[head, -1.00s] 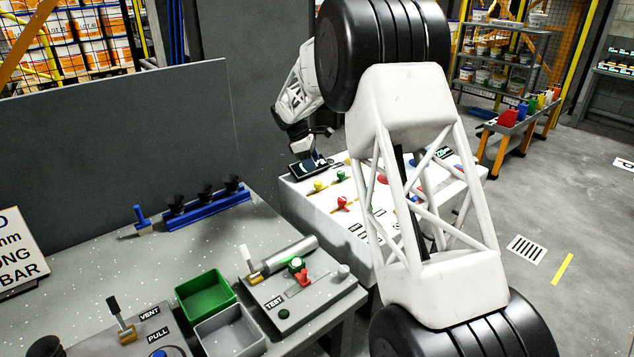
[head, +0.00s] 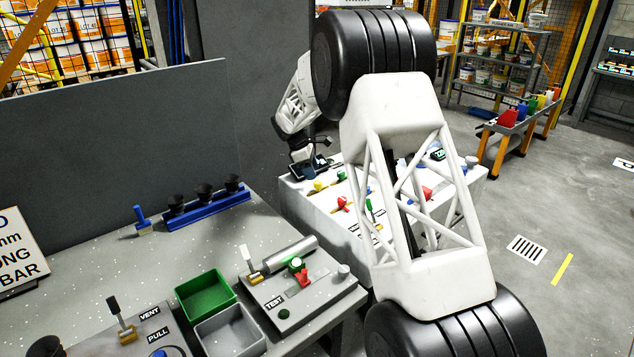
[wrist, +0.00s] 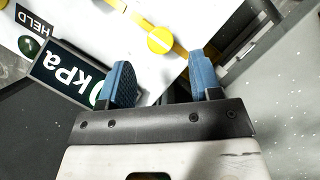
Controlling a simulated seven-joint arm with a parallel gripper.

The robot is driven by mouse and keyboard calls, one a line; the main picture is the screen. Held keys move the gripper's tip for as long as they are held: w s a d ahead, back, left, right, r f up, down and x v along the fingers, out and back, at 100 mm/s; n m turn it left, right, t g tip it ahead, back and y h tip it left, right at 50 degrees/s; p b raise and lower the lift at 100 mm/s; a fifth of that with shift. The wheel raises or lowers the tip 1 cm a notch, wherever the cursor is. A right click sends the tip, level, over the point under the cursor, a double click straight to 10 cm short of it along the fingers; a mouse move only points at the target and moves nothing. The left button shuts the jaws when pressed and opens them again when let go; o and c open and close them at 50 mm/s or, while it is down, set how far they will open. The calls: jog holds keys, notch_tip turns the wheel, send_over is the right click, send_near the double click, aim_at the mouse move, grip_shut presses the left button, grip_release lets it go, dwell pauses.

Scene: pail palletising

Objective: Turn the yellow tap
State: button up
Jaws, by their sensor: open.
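The yellow tap (head: 320,185) is a round yellow knob on a yellow pipe, on top of the white panel bench (head: 300,196). In the wrist view the yellow tap (wrist: 160,40) lies beyond the fingertips, roughly between their lines, and is apart from them. My gripper (wrist: 160,75) has two blue fingers spread wide with nothing between them. In the head view my gripper (head: 310,166) is at the far left corner of the bench, just behind the tap; its fingers are small and partly dark there.
A kPa display (wrist: 68,72) is close to the left finger. A green knob (head: 341,176) and a red tap (head: 343,203) stand near the yellow tap. My arm hides part of the bench. A grey table (head: 90,265) with trays stands at left.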

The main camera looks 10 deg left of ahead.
aim_at(318, 182)
jog(key=shift+x, duration=2.6)
jog(key=c, duration=0.9)
